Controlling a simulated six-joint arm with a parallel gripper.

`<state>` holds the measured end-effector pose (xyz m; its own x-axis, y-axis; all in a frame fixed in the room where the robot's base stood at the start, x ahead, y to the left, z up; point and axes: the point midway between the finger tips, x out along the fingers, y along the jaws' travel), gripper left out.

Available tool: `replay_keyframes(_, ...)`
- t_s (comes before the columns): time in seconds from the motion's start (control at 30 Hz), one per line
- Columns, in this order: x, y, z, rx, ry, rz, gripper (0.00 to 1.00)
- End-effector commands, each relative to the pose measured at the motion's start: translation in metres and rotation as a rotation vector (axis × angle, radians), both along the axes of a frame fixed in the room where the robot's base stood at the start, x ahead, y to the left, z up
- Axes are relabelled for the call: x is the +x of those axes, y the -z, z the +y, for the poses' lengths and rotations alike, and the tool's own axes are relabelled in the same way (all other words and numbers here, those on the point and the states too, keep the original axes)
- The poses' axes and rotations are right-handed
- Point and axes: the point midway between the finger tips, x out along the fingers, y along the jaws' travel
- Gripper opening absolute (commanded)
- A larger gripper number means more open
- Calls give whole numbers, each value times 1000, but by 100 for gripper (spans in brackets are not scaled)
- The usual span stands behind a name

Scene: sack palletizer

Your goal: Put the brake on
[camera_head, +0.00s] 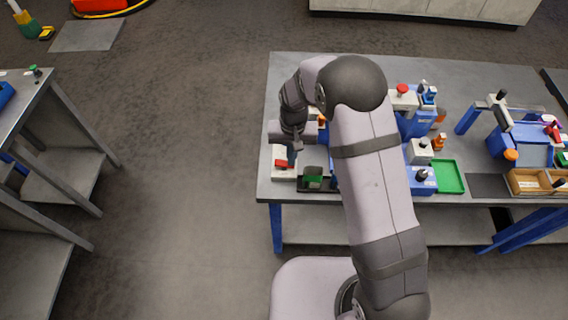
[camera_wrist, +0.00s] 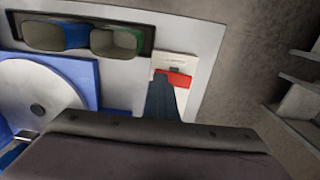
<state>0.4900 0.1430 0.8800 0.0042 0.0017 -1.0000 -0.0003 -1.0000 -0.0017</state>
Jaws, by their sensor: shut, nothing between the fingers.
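A white box (camera_head: 284,175) with a red part (camera_head: 283,163) on top stands at the left front of the bench. I cannot tell from the pictures whether this is the brake. My gripper (camera_head: 291,160) points down at this box. In the wrist view its dark fingers (camera_wrist: 160,85) are together and empty, overlapping the left end of the red part. I cannot tell whether they touch it.
Beside the white box is a black holder (camera_head: 313,184) with a green part. A blue unit with a pale disc (camera_wrist: 35,90) lies left in the wrist view. My arm hides the bench middle. A green tray (camera_head: 448,177) and several blue fixtures stand right.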

Motion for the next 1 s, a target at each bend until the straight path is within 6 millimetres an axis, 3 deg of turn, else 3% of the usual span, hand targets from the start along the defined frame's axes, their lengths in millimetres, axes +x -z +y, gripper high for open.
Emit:
replay_keyframes(0.1,-2,8,0,-1,0,4,0)
replay_keyframes(0.47,-4,8,-1,-3,0,9,0)
replay_keyframes(1.0,-2,-41,0,-1,0,4,0)
